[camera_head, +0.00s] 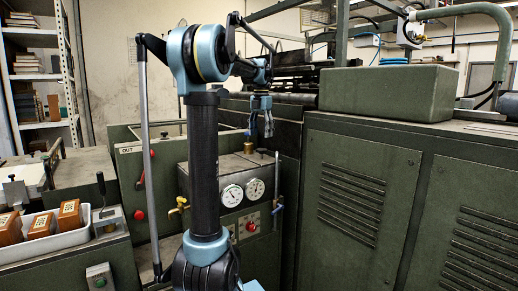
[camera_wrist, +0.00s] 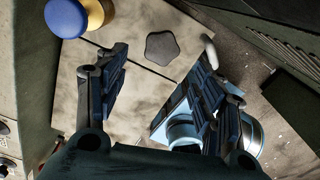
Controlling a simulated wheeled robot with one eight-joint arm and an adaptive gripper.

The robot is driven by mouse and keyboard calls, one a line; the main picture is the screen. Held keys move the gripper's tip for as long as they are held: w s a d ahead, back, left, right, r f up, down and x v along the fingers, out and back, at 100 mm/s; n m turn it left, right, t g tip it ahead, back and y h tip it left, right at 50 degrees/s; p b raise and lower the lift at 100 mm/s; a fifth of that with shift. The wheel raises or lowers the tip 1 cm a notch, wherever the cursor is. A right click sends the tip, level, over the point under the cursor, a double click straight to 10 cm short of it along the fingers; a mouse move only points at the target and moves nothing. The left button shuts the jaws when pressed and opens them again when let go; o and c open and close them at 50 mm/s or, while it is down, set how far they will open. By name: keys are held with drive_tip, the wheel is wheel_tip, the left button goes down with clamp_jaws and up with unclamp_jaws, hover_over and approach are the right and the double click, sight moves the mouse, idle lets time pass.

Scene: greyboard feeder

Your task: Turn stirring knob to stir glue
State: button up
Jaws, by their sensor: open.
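A dark, star-shaped knob (camera_wrist: 162,48) sits on the pale top plate of the gauge unit in the wrist view. A round blue knob (camera_wrist: 66,18) with a yellow collar stands at the upper left there. I cannot tell for sure which of them is the stirring knob. My gripper (camera_wrist: 160,68) is open and empty, its fingers spread on either side of the star-shaped knob in the picture and apart from it. In the head view my gripper (camera_head: 260,127) points down above the gauge unit (camera_head: 222,167), near a small brass fitting (camera_head: 248,148) on its top.
The gauge unit has two dials (camera_head: 232,195), a brass tap (camera_head: 179,204) and a blue-handled lever (camera_head: 277,206). A tall green machine cabinet (camera_head: 360,195) stands close on the right. A white tray (camera_head: 75,237) with brown blocks lies at the left.

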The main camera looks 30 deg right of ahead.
sight(261, 149)
wheel_tip(261, 149, down, 7)
idle(0.3)
drive_tip(key=c, duration=1)
